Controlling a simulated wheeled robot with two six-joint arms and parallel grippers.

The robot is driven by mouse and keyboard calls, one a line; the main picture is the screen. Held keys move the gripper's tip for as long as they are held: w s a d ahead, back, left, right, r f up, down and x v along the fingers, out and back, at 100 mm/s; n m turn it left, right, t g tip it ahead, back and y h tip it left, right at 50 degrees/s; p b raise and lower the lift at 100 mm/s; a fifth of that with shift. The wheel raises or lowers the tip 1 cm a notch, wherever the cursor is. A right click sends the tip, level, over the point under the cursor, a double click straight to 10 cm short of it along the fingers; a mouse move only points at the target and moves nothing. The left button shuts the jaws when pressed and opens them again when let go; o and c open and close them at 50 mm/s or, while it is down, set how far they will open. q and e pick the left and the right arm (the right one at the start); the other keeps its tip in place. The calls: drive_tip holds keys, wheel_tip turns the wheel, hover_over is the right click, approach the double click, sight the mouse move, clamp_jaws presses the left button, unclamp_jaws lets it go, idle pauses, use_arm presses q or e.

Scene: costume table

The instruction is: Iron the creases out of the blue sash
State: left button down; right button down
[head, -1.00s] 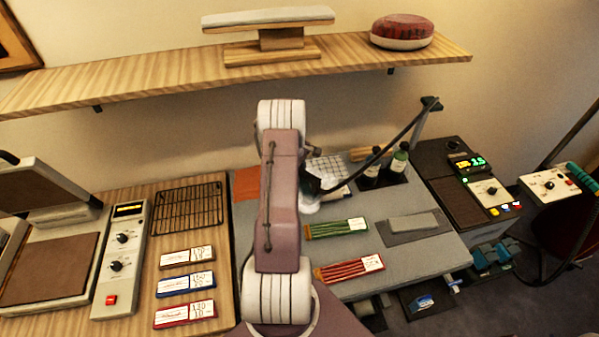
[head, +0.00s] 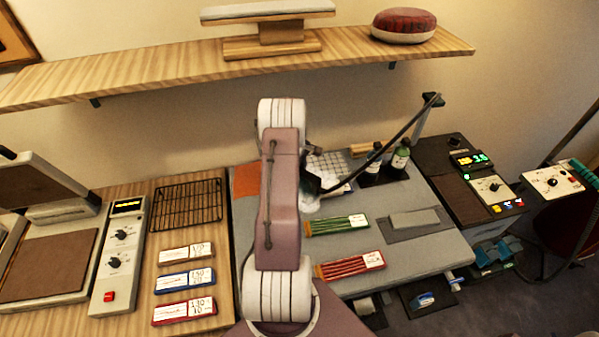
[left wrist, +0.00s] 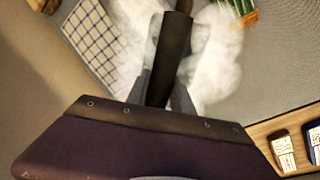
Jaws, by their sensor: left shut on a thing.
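My left gripper (left wrist: 163,90) is shut on a dark cylindrical handle (left wrist: 172,52) in the left wrist view. White steam-like cloud (left wrist: 215,65) surrounds the handle and hides what lies under it. In the head view my left arm crosses the middle of the scene and hides most of the gripper. A black hose (head: 385,147) runs from the dark handheld tool (head: 312,183) to a post at the right. I cannot make out a blue sash; it may be hidden behind my arm or the steam. My right gripper is out of view.
A control unit (head: 480,185) stands right. A wire rack (head: 188,205) and labelled blocks (head: 185,281) lie left. A shelf (head: 150,72) hangs above.

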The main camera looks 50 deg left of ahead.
use_arm(q)
drive_tip(key=shift+f, duration=0.3)
idle(0.4)
drive_tip(key=shift+s+d+f, duration=0.1)
idle(2.3)
drive_tip(key=shift+r+p, duration=0.75)
drive_tip(key=shift+r, duration=0.45)
drive_tip(key=shift+r+p, duration=1)
drive_tip(key=shift+r, duration=0.45)
drive_tip(key=shift+f, duration=0.1)
